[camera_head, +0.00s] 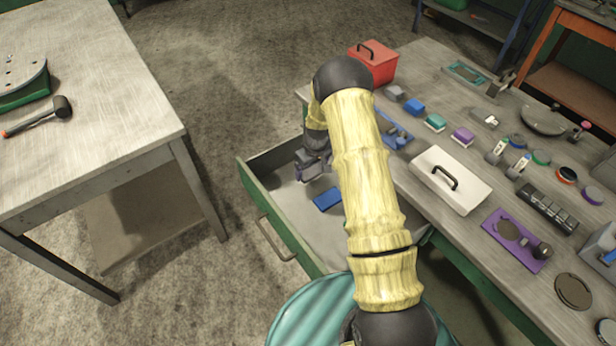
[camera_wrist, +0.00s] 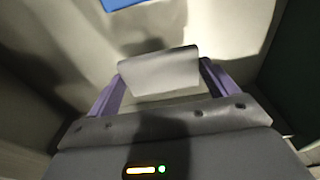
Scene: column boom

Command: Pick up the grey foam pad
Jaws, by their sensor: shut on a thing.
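The grey foam pad (camera_wrist: 160,70) is in the wrist view, held between the two purple fingers of my gripper (camera_wrist: 161,80). My gripper is shut on it, one finger at each end of the pad. In the head view my gripper (camera_head: 312,168) is down at the open drawer (camera_head: 290,234), near its far end; the pad is hard to make out there. The wrist view shows the pale drawer floor around the pad, but whether the pad touches it I cannot tell.
A blue pad (camera_head: 327,199) lies in the drawer close to my gripper; it also shows in the wrist view (camera_wrist: 122,3). The drawer walls surround my gripper. The workbench (camera_head: 407,160) on the right holds a red box (camera_head: 373,66), a white box (camera_head: 450,184) and several small items.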

